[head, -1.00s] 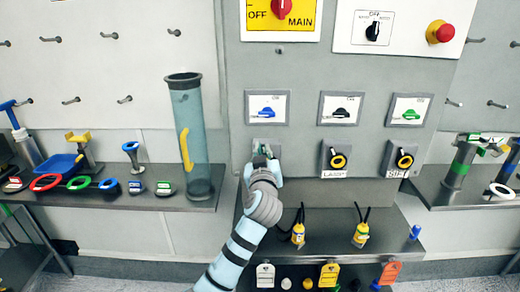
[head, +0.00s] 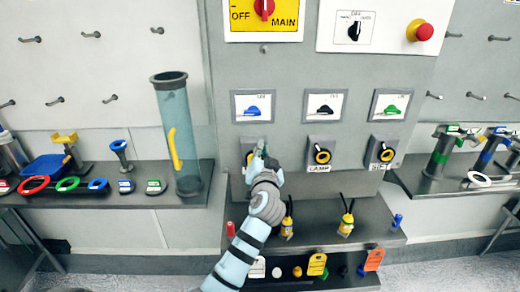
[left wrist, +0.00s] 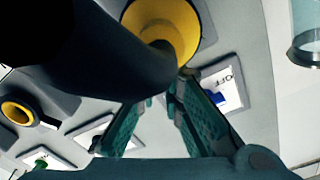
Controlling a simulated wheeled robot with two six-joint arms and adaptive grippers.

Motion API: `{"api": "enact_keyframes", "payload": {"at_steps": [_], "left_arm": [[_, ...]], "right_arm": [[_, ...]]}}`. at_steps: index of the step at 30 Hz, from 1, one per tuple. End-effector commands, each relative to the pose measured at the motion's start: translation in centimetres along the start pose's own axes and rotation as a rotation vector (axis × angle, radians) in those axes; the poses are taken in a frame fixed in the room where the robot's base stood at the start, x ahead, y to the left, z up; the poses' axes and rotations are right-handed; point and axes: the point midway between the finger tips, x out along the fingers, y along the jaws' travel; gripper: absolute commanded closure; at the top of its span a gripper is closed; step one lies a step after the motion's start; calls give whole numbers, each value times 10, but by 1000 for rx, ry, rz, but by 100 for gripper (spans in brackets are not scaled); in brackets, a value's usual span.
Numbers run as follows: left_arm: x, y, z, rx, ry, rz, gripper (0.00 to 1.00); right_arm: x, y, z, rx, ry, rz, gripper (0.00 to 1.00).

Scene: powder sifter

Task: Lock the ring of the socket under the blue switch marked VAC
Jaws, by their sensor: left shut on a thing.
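The blue switch (head: 253,111) is on the grey panel, at the left of a row of three switches. The socket under it shows only a yellow sliver of its ring (head: 247,157); my left gripper (head: 261,152) covers the rest. In the left wrist view the yellow ring (left wrist: 197,28) is at the top, partly behind a large dark cylindrical part (left wrist: 160,58). The teal fingertips (left wrist: 168,92) are at the ring's lower edge, shut on it; the exact contact is hard to see. The blue switch (left wrist: 228,93) shows at right. My right gripper is not in view.
Sockets with yellow rings sit to the right, LAMP (head: 321,154) and SIFT (head: 383,153). A clear tube (head: 180,135) stands on the left shelf.

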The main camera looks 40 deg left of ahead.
Motion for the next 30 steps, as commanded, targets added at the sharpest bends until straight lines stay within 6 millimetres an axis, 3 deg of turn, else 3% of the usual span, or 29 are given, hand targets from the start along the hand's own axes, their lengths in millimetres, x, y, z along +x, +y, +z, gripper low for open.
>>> {"api": "enact_keyframes", "payload": {"at_steps": [16,17,20,30], "left_arm": [[0,2,2,28,-3,1,100],[0,2,2,28,-3,1,87],[0,2,1,27,-2,1,72],[-4,2,0,26,0,1,72]], "right_arm": [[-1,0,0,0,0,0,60],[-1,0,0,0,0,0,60],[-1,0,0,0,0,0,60],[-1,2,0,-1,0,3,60]]}}
